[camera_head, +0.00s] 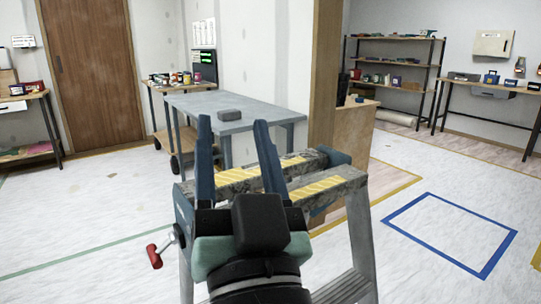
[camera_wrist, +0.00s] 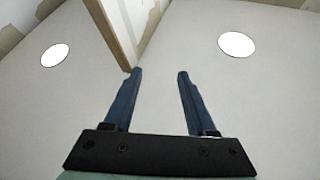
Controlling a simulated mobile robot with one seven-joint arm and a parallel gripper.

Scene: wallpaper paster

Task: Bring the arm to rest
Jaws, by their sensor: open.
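My gripper (camera_head: 233,123) is in the lower middle of the head view, its two blue fingers pointing up and spread apart. Nothing is between the fingers. In the wrist view my gripper (camera_wrist: 156,74) is also open and empty, with the pale ceiling behind it. My gripper appears in front of a grey step ladder (camera_head: 350,225) with yellow-marked treads and hides part of it. I cannot tell the gap between them.
A grey table (camera_head: 190,104) with a dark grey block (camera_head: 236,114) on it stands beyond the ladder. A wooden partition (camera_head: 325,70) rises right of it. Blue tape marks a rectangle (camera_head: 440,212) on the right. The floor at left (camera_head: 90,215) is clear.

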